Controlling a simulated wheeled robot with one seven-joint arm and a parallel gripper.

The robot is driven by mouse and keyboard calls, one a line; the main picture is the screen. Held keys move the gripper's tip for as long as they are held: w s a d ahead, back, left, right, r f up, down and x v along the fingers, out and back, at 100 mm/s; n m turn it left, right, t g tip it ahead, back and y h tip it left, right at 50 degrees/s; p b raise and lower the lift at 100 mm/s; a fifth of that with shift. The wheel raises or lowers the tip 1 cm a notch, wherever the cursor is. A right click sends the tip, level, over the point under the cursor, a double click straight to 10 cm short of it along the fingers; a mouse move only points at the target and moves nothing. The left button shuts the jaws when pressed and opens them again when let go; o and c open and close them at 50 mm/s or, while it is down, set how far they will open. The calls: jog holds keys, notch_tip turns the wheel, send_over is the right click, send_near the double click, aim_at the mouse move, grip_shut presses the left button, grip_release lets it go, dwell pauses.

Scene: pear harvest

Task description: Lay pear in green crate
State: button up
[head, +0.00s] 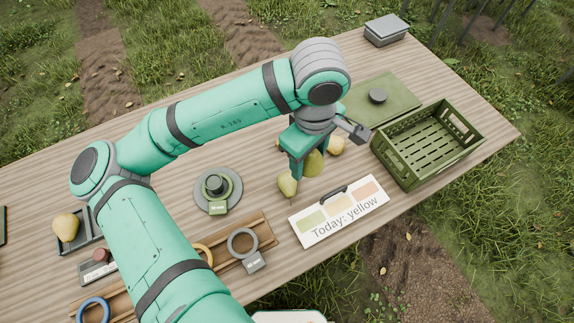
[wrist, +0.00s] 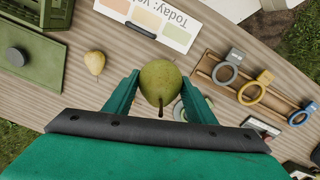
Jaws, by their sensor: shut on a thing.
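My gripper (head: 307,160) is shut on a green-yellow pear (wrist: 160,84); in the wrist view the pear sits between the two green fingers. In the head view the held pear (head: 314,163) is partly covered by a finger. The green crate (head: 391,163) stands to the right of my gripper, with slatted walls and floor, and looks empty. A corner of it shows at the top left of the wrist view (wrist: 58,14). Whether the held pear touches the table is unclear.
A sign (head: 340,224) reading "Today: yellow" lies in front of the crate. A green board with a dark knob (head: 377,96) lies behind it. A round stand with a green tag ring (head: 217,188), a wooden ring rack (head: 262,224) and a tray with a pear (head: 66,228) are leftward.

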jog(key=w+d+f, duration=0.1)
jog(key=w+d, duration=0.4)
jog(key=d, duration=0.8)
jog(key=w+d+f, duration=0.2)
jog(key=w+d, duration=0.4)
jog(key=d, duration=0.8)
jog(key=w+d+f, duration=0.2)
jog(key=w+d, duration=0.4)
jog(key=d, duration=0.7)
jog(key=shift+d+f, duration=0.15)
jog(key=shift+d, duration=0.2)
jog(key=shift+f, duration=0.2)
jog(key=shift+f, duration=4.5)
